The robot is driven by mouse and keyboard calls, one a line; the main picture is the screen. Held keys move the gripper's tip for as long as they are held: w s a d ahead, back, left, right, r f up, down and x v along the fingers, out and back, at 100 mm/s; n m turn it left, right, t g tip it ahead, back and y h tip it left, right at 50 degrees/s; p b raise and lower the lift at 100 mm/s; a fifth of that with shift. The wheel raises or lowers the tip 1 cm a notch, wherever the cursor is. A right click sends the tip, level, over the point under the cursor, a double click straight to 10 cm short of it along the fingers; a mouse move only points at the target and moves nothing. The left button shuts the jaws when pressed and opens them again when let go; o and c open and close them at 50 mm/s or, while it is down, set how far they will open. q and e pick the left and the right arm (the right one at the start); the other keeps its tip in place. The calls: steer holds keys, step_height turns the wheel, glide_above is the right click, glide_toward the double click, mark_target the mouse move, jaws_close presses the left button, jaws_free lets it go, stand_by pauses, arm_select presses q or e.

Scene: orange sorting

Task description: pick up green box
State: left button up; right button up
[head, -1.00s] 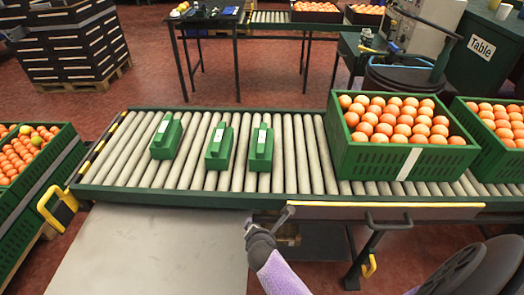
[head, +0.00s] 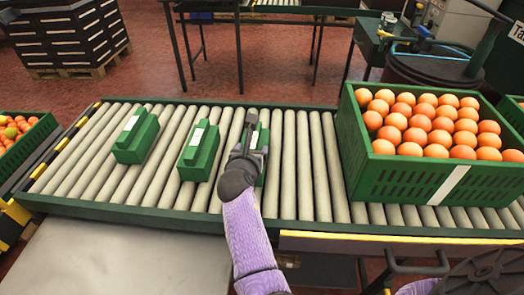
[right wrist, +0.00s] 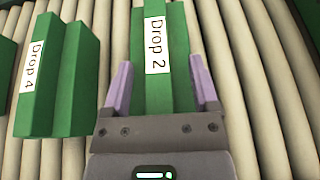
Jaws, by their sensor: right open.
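Three small green boxes with white labels stand on the roller conveyor: the left box (head: 136,137), the middle box (head: 199,151) and the right box (head: 263,140). My right gripper (head: 250,125) is over the right box and hides much of it in the head view. In the right wrist view, my right gripper (right wrist: 161,88) is open, with one purple finger on each side of the box labelled "Drop 2" (right wrist: 163,90). Whether the fingers touch it cannot be told. The box labelled "Drop 4" (right wrist: 56,75) is to its left. My left gripper is not in view.
The roller conveyor (head: 310,165) runs across the scene. A large green crate (head: 420,180) of oranges stands on it at the right. Another crate (head: 22,155) of oranges is at the far left. Bare rollers lie between the right box and the large crate.

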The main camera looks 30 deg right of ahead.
steer(key=shift+w+d+f, duration=0.15)
steer(key=shift+w+f, duration=0.05)
steer(key=shift+w, duration=0.05)
steer(key=shift+s+r, duration=0.1)
steer(key=shift+r, duration=0.15)
jaws_close()
